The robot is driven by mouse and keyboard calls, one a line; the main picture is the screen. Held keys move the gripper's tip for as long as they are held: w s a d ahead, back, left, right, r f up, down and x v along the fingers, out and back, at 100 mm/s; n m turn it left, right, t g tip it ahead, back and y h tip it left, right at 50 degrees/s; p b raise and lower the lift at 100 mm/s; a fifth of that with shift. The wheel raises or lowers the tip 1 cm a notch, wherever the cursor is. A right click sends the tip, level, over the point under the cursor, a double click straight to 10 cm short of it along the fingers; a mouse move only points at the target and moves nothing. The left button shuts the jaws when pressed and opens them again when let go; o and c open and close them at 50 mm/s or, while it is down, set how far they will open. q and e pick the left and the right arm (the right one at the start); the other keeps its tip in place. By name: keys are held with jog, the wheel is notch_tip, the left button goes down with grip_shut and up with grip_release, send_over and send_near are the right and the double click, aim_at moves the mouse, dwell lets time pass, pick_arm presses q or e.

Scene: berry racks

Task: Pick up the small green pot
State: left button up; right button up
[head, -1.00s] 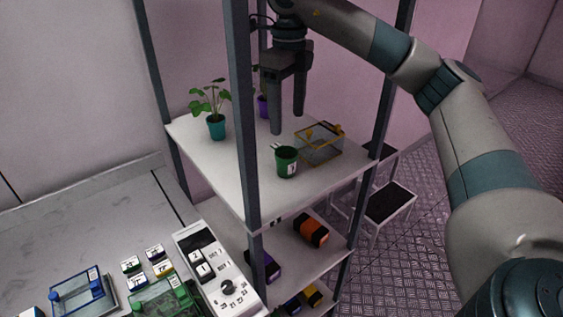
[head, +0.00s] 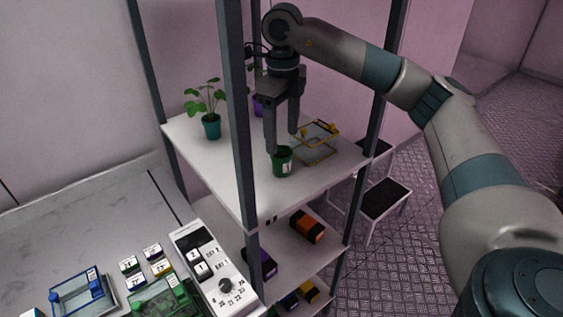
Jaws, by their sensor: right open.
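The small green pot (head: 283,164) stands upright on the white upper shelf (head: 225,180) of the rack, with a pale label on its side. My right gripper (head: 281,142) points down from above, open, with its fingertips close over the pot. The left fingertip overlaps the pot's left rim in the picture; I cannot tell whether it touches. My left gripper is not in view.
A teal pot with a plant (head: 211,127) and a purple pot (head: 258,106) stand on the same shelf. A clear box with yellow edges (head: 318,150) is close right of the green pot. A dark rack post (head: 241,130) stands in front.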

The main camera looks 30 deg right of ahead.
aim_at(283, 154)
jog(key=shift+f, duration=0.8)
jog(key=shift+f+p, duration=0.5)
jog(key=shift+p, duration=0.25)
notch_tip(283, 154, down, 3)
jog(key=shift+s+d+p, duration=0.1)
jog(key=shift+p, duration=0.75)
jog(key=shift+f, duration=0.6)
jog(key=c, duration=1.1)
